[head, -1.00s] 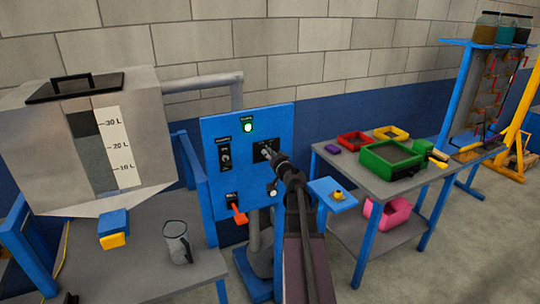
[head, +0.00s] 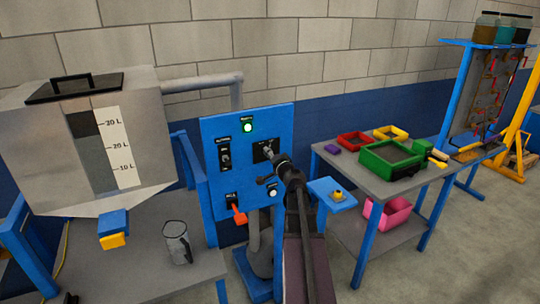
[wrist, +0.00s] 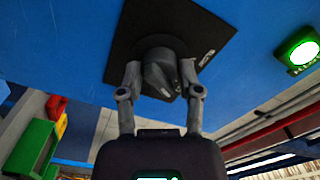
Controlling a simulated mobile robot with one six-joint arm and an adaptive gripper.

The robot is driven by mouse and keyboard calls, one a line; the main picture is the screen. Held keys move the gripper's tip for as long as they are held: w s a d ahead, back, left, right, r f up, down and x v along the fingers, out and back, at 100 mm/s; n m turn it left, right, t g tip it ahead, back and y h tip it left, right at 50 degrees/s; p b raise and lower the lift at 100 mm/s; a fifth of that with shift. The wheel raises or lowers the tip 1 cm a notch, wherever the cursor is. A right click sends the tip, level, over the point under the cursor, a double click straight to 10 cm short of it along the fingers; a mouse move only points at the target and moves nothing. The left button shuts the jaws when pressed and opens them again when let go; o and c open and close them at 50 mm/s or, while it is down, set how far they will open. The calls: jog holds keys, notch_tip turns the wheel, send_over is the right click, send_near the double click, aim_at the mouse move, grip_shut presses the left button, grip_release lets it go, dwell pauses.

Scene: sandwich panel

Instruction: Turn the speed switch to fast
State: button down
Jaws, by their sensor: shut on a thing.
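The speed switch (wrist: 160,72) is a dark round knob with a raised grip and a pale mark, on a black plate (wrist: 120,48) with a small white label too blurred to read. It also shows on the blue control panel (head: 267,151) in the head view, partly hidden by my gripper. In the wrist view my gripper (wrist: 163,82) has one finger on each side of the knob, shut on it. In the head view my gripper (head: 270,166) is at the panel's right side, turned at an angle.
On the panel are a lit green lamp (head: 247,127), another black switch (head: 224,154), a red lever (head: 238,214) and a white button (head: 272,192). A tank (head: 150,120) and a jug (head: 177,243) are left. A table with trays (head: 394,155) stands right.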

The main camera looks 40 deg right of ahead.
jog(key=shift+w, duration=0.1)
jog(key=shift+c, duration=1.3)
grip_release()
jog(key=v, duration=1.2)
